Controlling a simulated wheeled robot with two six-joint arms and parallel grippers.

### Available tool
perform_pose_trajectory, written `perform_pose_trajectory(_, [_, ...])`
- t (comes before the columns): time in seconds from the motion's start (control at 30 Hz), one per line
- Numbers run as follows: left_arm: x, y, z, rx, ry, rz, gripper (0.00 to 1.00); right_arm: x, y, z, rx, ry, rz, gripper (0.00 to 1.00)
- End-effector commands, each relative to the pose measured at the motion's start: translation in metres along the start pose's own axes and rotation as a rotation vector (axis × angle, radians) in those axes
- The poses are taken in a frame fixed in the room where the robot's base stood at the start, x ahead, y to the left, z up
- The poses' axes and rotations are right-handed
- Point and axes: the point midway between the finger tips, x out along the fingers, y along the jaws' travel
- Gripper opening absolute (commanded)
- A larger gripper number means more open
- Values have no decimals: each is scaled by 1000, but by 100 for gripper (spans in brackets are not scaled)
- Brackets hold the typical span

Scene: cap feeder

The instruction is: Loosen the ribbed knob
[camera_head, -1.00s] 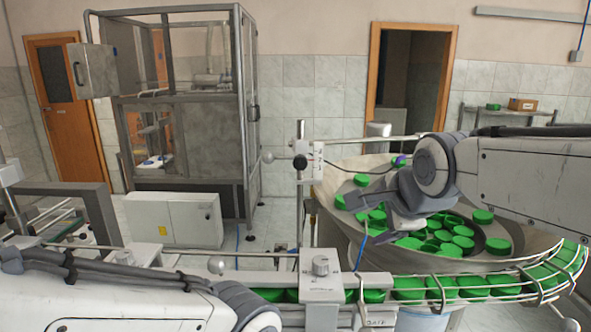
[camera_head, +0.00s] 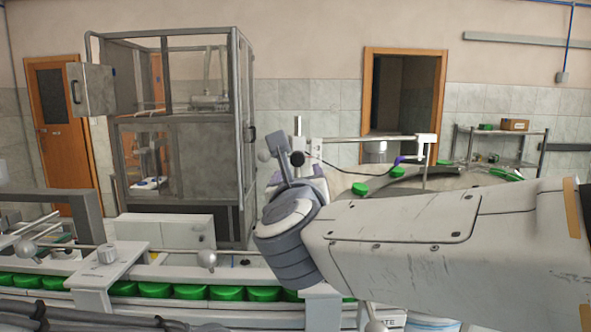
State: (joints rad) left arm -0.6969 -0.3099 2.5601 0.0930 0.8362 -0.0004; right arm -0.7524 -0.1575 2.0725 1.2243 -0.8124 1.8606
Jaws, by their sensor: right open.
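A grey knob (camera_head: 107,253) stands on a pale plate across the cap track at the left; its ribs are too small to make out. A dark round knob (camera_head: 297,159) sits on the upright post behind my right gripper. Another grey knob, farther right over the track in the earlier view, is now hidden behind my right wrist. I cannot tell which is the ribbed knob. My right gripper (camera_head: 288,165) is open, pointing away in front of the post, with nothing seen in it. Contact with any knob cannot be made out. My left gripper is out of view.
Green caps (camera_head: 155,290) line the track along the front. The feeder bowl (camera_head: 440,178) is largely hidden behind my right arm. A framed machine (camera_head: 180,160) and a white cabinet (camera_head: 165,230) stand behind.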

Motion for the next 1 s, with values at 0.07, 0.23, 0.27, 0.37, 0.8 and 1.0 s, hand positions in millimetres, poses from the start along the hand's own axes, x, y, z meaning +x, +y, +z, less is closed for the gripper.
perform_pose_trajectory(0.07, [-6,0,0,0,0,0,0,11,-2,2,-1,4,-5,72])
perform_pose_trajectory(0.23, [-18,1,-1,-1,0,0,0,43,-2,3,-3,4,-5,72])
perform_pose_trajectory(0.27, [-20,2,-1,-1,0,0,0,48,-3,3,-3,4,-5,72])
perform_pose_trajectory(0.37, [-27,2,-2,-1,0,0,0,67,-2,3,-3,3,-4,72])
perform_pose_trajectory(0.8, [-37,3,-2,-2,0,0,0,100,-1,1,-1,0,0,72])
perform_pose_trajectory(1.0, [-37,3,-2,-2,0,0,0,99,-1,1,-1,-1,1,56])
